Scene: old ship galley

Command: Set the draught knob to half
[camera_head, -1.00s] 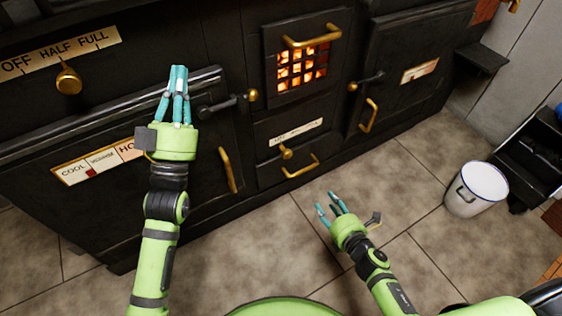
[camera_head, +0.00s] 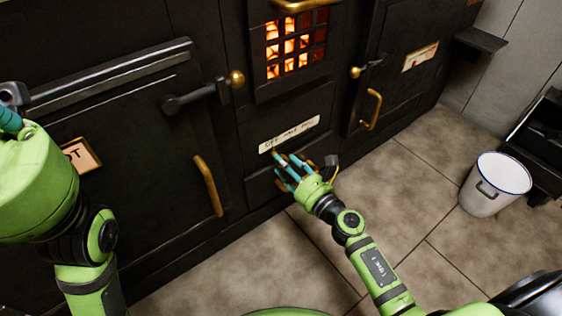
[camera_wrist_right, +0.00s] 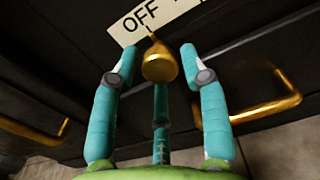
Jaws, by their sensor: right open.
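A brass draught knob (camera_wrist_right: 160,62) sits on the black stove front below a pale label strip (camera_wrist_right: 150,18). "OFF" is readable on the strip; its thin pointer aims up near the end of that word. In the head view the strip (camera_head: 290,133) shows whole, and my fingers mostly hide the knob. My right gripper (camera_head: 287,167) is open at the knob. In the wrist view its teal fingers (camera_wrist_right: 160,75) stand left, right and below the knob; contact cannot be told. My left gripper (camera_head: 10,118) is cut off at the left edge, near the oven rail.
A brass drawer handle (camera_wrist_right: 265,97) is close to the right of the fingers. A barred firebox window (camera_head: 292,48) glows above. A brass oven handle (camera_head: 208,186) is to the left, another handle (camera_head: 371,110) to the right. A white bucket (camera_head: 495,185) stands on the tiled floor.

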